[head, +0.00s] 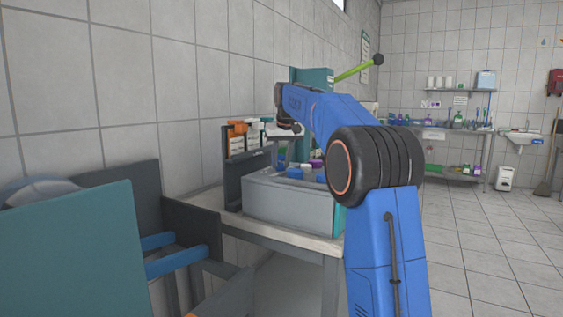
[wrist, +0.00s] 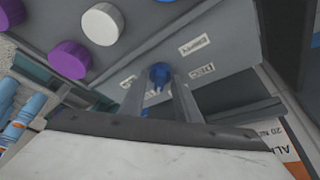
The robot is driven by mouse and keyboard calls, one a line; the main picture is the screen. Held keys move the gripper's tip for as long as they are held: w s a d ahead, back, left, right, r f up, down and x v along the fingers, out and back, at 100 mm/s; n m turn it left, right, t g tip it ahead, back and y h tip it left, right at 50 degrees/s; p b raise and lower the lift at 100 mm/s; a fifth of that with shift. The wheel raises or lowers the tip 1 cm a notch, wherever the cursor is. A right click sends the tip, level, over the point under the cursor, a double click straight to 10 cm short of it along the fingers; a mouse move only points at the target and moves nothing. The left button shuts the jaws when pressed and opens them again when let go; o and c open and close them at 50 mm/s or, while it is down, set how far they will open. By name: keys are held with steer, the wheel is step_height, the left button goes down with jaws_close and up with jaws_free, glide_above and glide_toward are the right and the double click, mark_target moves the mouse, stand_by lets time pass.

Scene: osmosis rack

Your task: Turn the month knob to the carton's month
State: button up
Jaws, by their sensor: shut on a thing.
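The month knob (wrist: 160,73) is a small blue knob on a grey panel (wrist: 225,60) in the wrist view. My gripper (wrist: 160,84) is shut on it, with one grey finger on each side. A label reading DEC (wrist: 203,73) sits right of the knob; another small label (wrist: 195,45) lies beyond it, its word hard to read. The knob's pointer is not clear. A white and orange carton (wrist: 285,135) shows at the right edge, its print cut off. In the head view my gripper (head: 290,127) is at the bench unit, and the knob is hidden.
Purple and white round caps (wrist: 102,24) stand close to the panel. In the head view a grey box (head: 290,205) with coloured caps sits on a bench (head: 300,243), beside orange and white cartons (head: 236,140). A teal-sided cart (head: 70,250) stands at front left. Floor at right is clear.

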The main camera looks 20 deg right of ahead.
steer(key=shift+m+h, duration=0.3)
steer(key=shift+m, duration=0.3)
steer(key=o, duration=1)
steer(key=shift+o, duration=0.2)
steer(key=shift+r, duration=0.1)
steer(key=v, duration=1.7)
steer(key=shift+r, duration=0.1)
